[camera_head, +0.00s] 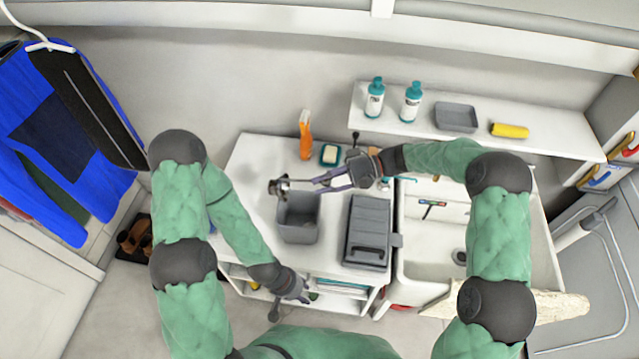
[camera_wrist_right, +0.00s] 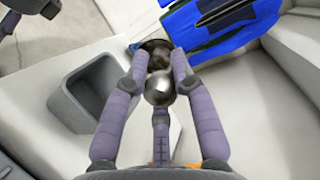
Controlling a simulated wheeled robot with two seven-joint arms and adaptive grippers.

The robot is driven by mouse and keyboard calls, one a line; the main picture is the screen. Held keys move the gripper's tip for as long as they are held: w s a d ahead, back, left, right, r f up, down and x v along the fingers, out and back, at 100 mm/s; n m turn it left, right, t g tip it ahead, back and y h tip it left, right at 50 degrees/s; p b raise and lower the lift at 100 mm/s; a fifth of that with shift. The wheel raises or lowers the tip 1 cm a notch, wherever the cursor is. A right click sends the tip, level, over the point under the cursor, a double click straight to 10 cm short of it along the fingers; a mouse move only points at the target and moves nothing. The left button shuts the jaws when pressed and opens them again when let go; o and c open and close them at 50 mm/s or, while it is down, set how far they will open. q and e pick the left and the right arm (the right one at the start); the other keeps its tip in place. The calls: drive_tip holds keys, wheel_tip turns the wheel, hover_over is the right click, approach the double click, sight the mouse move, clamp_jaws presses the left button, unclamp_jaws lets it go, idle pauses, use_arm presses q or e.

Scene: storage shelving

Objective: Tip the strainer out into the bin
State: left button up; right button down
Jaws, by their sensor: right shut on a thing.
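The strainer (camera_head: 279,187) is a small dark and shiny metal piece, held at the back left corner of the grey bin (camera_head: 300,236) in the head view. My right gripper (camera_head: 322,181) is shut on it. In the right wrist view the strainer's shiny round part (camera_wrist_right: 159,89) sits between the fingers, with a darker round part beyond. The bin (camera_wrist_right: 92,95) stands open and upright to the left there. Whether the strainer holds anything is not clear. My left gripper (camera_head: 298,292) hangs low before the counter; its fingers are too small to read.
A dark grey lidded box (camera_head: 368,230) stands right of the bin, beside the sink (camera_head: 430,262). An orange bottle (camera_head: 305,135) and a sponge dish (camera_head: 330,155) stand behind. A shelf (camera_head: 455,133) holds two bottles (camera_head: 375,98), a tray (camera_head: 457,117) and a yellow roll (camera_head: 510,130).

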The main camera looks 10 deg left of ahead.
drive_tip(key=d+f+n+g+y+b, duration=0.4)
drive_tip(key=f+y+b, duration=0.3)
drive_tip(key=b, duration=1)
drive_tip(key=shift+d+f, duration=0.15)
drive_tip(key=shift+f, duration=1.15)
drive_tip(key=shift+r, duration=0.1)
idle(1.3)
